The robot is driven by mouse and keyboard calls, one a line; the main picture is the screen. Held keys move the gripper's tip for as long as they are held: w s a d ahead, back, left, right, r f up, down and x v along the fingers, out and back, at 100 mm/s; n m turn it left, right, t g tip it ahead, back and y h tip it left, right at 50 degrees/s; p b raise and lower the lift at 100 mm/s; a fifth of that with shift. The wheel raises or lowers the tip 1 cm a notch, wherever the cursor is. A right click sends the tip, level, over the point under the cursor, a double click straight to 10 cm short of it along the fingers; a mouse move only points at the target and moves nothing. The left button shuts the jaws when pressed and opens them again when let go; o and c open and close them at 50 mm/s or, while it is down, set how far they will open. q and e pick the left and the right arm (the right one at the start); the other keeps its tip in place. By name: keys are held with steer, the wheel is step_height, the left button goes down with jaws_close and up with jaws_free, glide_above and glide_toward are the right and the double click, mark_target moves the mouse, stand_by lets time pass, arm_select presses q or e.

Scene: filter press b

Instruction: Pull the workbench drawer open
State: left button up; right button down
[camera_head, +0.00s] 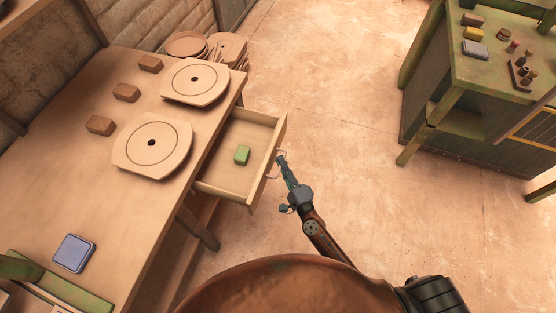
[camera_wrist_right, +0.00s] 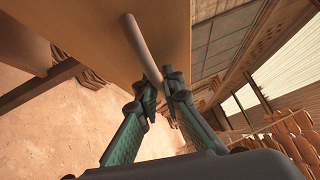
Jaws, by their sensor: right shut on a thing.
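The workbench drawer (camera_head: 222,180) stands pulled out from the side of the wooden workbench (camera_head: 95,180) in the head view, with its inside showing. A green block (camera_head: 242,154) lies in it. My right gripper (camera_head: 281,160) is at the drawer's front, at the handle. In the right wrist view, the two green-and-black fingers (camera_wrist_right: 161,80) are closed around the end of the grey bar handle (camera_wrist_right: 141,45) on the drawer front (camera_wrist_right: 95,30). My left gripper is not in view.
Two round-marked wooden plates (camera_head: 152,146) (camera_head: 195,82), several brown blocks (camera_head: 126,92) and a blue-grey pad (camera_head: 74,253) lie on the workbench. A green table (camera_head: 500,75) stands at the right. The floor (camera_head: 340,110) between them is clear.

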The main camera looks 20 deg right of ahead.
steer(key=shift+s+d+f, duration=0.1)
steer(key=shift+s+f, duration=0.05)
steer(key=shift+s, duration=0.05)
steer(key=c, duration=2.2)
jaws_free()
steer(key=shift+o, duration=0.6)
steer(key=shift+d, duration=0.1)
steer(key=v, duration=1.2)
